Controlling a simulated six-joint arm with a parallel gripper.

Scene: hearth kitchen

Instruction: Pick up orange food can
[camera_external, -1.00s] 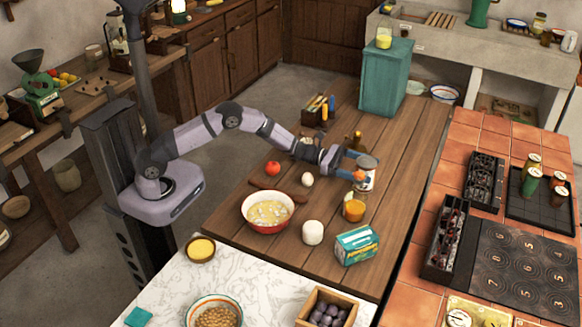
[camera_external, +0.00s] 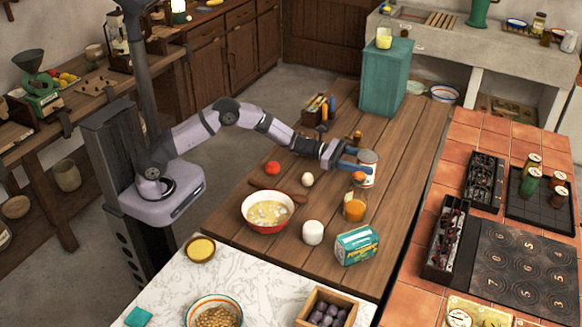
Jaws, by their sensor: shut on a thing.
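The orange food can (camera_external: 369,158) is upright at the right part of the wooden table, with a grey lid, a pale body and a patch of orange. My gripper (camera_external: 362,170) reaches it from the left, with its blue fingers across the can's side. It is shut on the can. The fingers hide part of the can's body. Any gap between the can's base and the table is too small to tell.
A glass of orange drink (camera_external: 354,208) stands just in front of the can, and a bottle (camera_external: 357,138) stands behind. An egg (camera_external: 307,179), a tomato (camera_external: 273,168) and a bowl (camera_external: 267,212) lie to the left. A teal bin (camera_external: 384,78) stands at the back.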

